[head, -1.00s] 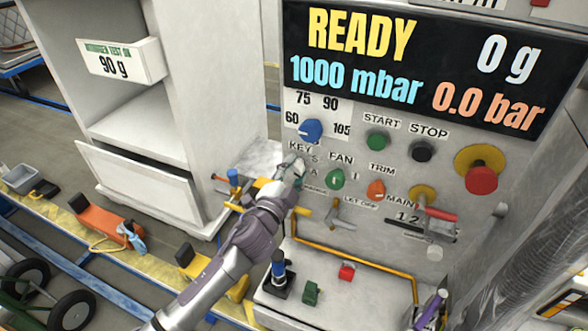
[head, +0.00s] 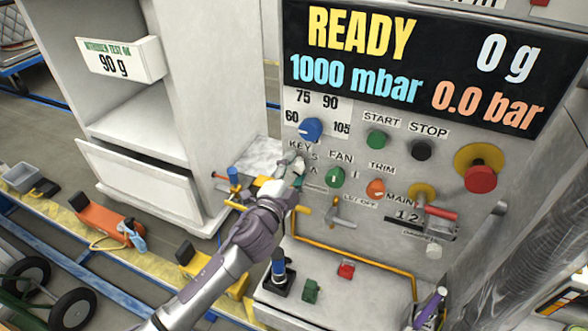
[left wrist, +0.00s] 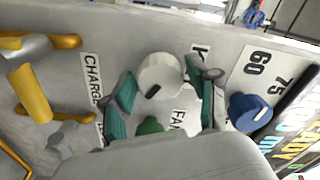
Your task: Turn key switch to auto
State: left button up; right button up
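The key switch shows in the left wrist view as a round pale knob (left wrist: 160,76) with a dark mark on its face. My left gripper (left wrist: 160,88) is open, with one teal-padded finger on each side of the knob and what looks like a narrow gap at each. In the head view my left gripper (head: 296,170) is at the panel just under the KEY label (head: 299,147), and it mostly hides the switch. The switch's setting cannot be read. My right gripper is not in view.
The green FAN knob (head: 335,177) sits close to the right of my gripper, with the blue dial (head: 311,130) above. The orange TRIM knob (head: 376,189) and red emergency button (head: 481,178) are further right.

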pick_arm(q)
jog(key=shift+o, duration=0.2)
jog(key=v, duration=1.2)
